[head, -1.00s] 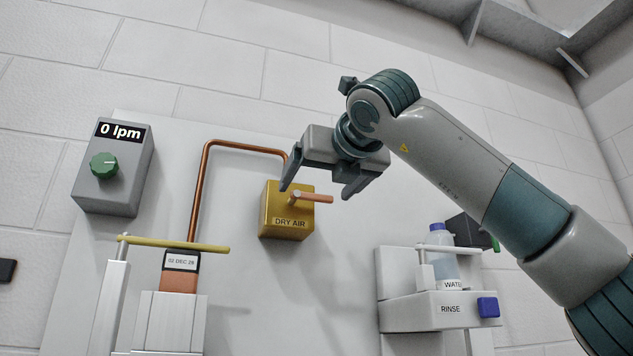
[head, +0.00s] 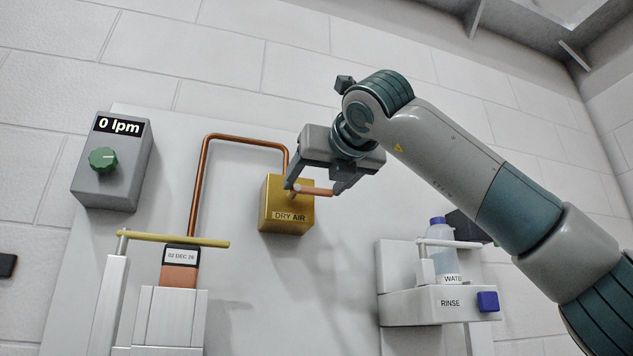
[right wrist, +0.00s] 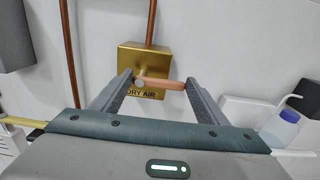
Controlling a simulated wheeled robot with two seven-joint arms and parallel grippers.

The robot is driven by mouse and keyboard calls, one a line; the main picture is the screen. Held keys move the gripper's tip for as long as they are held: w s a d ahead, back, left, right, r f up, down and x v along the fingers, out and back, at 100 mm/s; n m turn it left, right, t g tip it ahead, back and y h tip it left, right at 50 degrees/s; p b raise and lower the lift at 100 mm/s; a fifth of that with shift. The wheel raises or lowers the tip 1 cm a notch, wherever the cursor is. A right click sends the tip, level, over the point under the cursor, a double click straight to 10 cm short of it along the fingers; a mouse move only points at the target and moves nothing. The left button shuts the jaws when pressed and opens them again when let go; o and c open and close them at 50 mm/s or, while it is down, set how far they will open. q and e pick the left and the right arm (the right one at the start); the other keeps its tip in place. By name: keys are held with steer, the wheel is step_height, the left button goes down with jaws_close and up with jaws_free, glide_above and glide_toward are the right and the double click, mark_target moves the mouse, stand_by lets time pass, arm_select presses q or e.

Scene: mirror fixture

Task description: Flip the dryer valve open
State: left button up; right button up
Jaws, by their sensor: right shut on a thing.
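The dryer valve is a yellow box (head: 285,218) labelled DRY AIR on the white panel, with a copper pipe entering its top. Its orange-pink lever (head: 315,191) points sideways to the right from a pivot on the box's front. My right gripper (head: 314,188) is at the lever, with one finger at the pivot end and the other at the free end. The right wrist view shows the lever (right wrist: 165,84) lying lengthwise between the two fingers (right wrist: 158,82), shut on it. My left gripper is not in view.
A grey box (head: 113,165) with a green knob reads 0 lpm at the left. A yellow rod (head: 175,240) crosses a dated block below the pipe. A RINSE unit (head: 430,305) with a water bottle (head: 443,260) is at the lower right. The panel below the valve is clear.

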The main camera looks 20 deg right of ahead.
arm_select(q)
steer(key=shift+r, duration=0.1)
arm_select(e)
steer(key=shift+r, duration=0.1)
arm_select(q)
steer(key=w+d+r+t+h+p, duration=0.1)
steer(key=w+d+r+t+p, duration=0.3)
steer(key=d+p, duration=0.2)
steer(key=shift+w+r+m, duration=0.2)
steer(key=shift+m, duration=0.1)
arm_select(e)
steer(key=a+n, duration=0.1)
steer(key=n, duration=0.5)
steer(key=a+r+n, duration=0.1)
steer(key=n, duration=0.5)
steer(key=a+r+n, duration=0.1)
steer(key=a+n, duration=0.1)
steer(key=n, duration=0.4)
steer(key=o, duration=1.5)
